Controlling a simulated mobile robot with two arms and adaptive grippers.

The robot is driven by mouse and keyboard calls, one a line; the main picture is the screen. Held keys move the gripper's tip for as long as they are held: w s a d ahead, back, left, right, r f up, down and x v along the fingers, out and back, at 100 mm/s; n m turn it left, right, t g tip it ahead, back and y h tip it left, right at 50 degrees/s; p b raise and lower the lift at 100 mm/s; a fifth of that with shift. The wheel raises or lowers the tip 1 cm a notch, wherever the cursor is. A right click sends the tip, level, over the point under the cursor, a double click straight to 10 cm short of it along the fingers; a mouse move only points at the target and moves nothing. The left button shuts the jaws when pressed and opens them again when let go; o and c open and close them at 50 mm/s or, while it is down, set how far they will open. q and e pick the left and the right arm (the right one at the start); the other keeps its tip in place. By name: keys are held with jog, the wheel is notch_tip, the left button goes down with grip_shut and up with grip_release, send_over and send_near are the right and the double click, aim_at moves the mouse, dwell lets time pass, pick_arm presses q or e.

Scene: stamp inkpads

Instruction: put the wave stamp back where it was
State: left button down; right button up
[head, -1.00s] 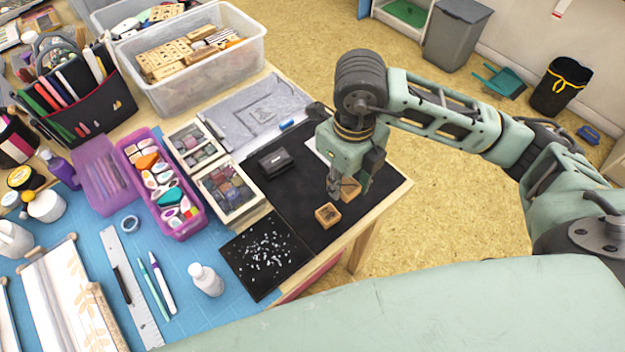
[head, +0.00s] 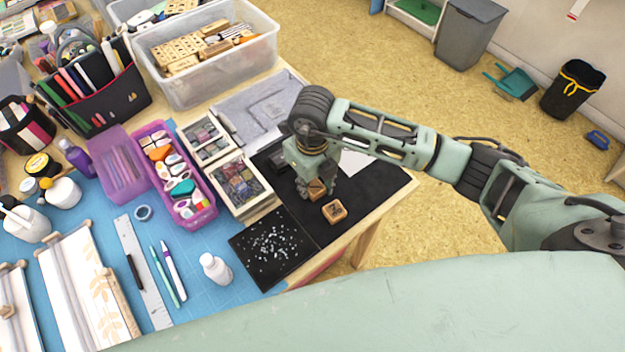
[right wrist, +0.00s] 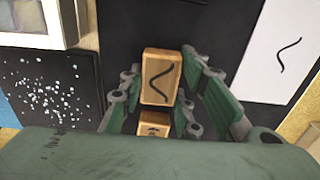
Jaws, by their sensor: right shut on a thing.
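My right gripper (head: 314,190) is shut on the wave stamp (head: 317,187), a small wooden block, over the black mat (head: 369,195). In the right wrist view the wave stamp (right wrist: 160,78) sits between the fingers, with a dark wavy line on its top face. A second wooden stamp (head: 334,211) rests on the mat close to the gripper. It also shows in the right wrist view (right wrist: 153,125), with a dark mark. I cannot tell whether the held stamp touches the mat. My left gripper is out of view.
White paper (head: 357,163) bearing one wavy print lies right of the gripper. A box of ink pads (head: 268,205) stands to the left. A black sheet with white specks (head: 270,250) lies in front of it. The mat's right part is clear, near the table edge.

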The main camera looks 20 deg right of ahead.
aim_at(313, 184)
jog(key=shift+f, duration=0.2)
jog(key=o, duration=0.9)
jog(key=shift+o, duration=0.8)
jog(key=shift+r, duration=0.1)
jog(key=shift+r, duration=0.1)
jog(key=shift+r, duration=0.25)
notch_tip(313, 184, up, 12)
jog(key=b, duration=0.1)
jog(key=shift+f+b, duration=0.2)
jog(key=shift+b, duration=0.15)
